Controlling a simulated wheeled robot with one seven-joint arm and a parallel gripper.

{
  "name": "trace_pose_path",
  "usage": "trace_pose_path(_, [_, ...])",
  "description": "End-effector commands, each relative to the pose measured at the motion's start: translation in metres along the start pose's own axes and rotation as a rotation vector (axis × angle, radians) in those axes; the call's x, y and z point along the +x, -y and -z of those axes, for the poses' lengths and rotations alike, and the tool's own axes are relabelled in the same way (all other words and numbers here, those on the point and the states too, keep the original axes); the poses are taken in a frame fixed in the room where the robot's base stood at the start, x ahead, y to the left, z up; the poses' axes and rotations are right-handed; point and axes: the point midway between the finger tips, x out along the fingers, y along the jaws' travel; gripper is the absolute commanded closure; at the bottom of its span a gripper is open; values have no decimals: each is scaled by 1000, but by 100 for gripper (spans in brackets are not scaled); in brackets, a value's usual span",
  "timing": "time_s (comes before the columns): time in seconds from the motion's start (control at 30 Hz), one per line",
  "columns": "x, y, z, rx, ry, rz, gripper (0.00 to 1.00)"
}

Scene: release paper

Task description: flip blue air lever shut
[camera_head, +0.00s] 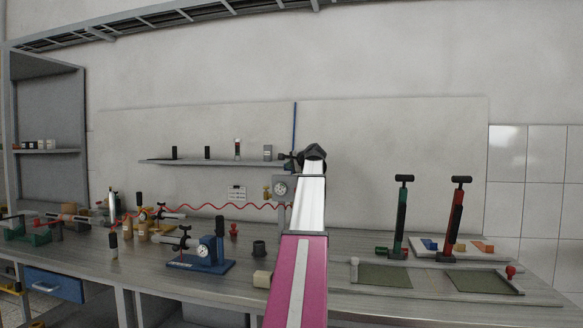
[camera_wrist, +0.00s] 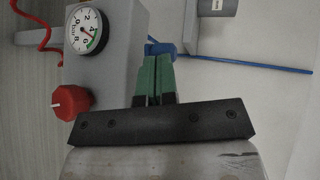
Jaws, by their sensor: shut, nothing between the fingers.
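The blue lever (camera_wrist: 160,47) shows as a short blue piece at the tips of my gripper (camera_wrist: 157,60) in the wrist view. My green fingers are closed together with nothing between them. Their tips reach the blue piece or lie just short of it; I cannot tell whether they touch. The lever sits beside a grey box (camera_wrist: 115,35) with a round pressure gauge (camera_wrist: 86,30) and a red knob (camera_wrist: 71,103). In the head view the gauge (camera_head: 281,188) shows left of my raised arm, which hides the lever.
A thin blue tube (camera_wrist: 250,64) runs right from the lever in the wrist view. A red coiled hose (camera_head: 200,206) leads left from the box. The workbench (camera_head: 345,244) carries a blue-based gauge stand (camera_head: 206,252) and two upright hand pumps (camera_head: 401,215) (camera_head: 456,213). A shelf (camera_head: 210,162) is behind.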

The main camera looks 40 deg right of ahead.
Motion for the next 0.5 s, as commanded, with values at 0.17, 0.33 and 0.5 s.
trace_pose_path(0.17, [6, 2, 2, 1, -3, 0, 100])
trace_pose_path(0.33, [16, 5, 2, 27, -91, 0, 100])
trace_pose_path(0.5, [20, 6, 6, 30, -94, -1, 100])
